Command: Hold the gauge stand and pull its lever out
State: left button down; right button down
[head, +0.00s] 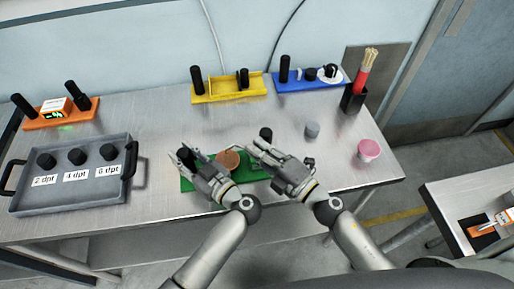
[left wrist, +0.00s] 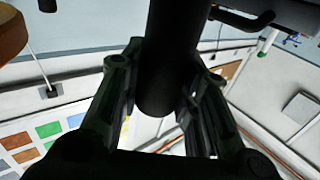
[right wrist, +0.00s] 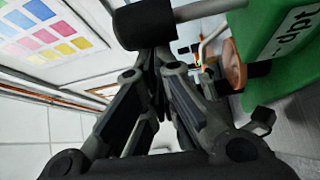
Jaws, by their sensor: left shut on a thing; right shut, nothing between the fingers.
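The green gauge stand (head: 188,184) lies at the table's front edge, with a copper-coloured disc (head: 228,160) on it. My left gripper (head: 190,157) is shut on the stand's black post (head: 184,153), which shows between the fingers in the left wrist view (left wrist: 170,60). My right gripper (head: 262,149) is shut and empty beside the lever's black knob (head: 266,132). In the right wrist view the knob (right wrist: 145,26) sits on a grey rod just beyond the fingertips; I cannot tell whether they touch. The arms hide much of the stand.
A grey tray (head: 70,197) with several black knobs stands at left. Orange (head: 62,119), yellow (head: 230,96) and blue (head: 300,87) modules line the back.

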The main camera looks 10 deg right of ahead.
jog(key=shift+d+r+m+t, duration=0.1)
jog(key=shift+d+m+t, duration=0.2)
jog(key=shift+d+t, duration=0.1)
jog(key=shift+d+m+t, duration=0.7)
jog(key=shift+d+m, duration=0.05)
jog(key=shift+m, duration=0.5)
jog(key=shift+d+m+t, duration=0.7)
jog(key=shift+m, duration=0.5)
jog(key=shift+d+m+t, duration=0.7)
jog(key=shift+d+m, duration=0.05)
jog(key=shift+m, duration=0.5)
jog(key=shift+h, duration=0.3)
jog(key=v, duration=1)
jog(key=shift+d, duration=0.15)
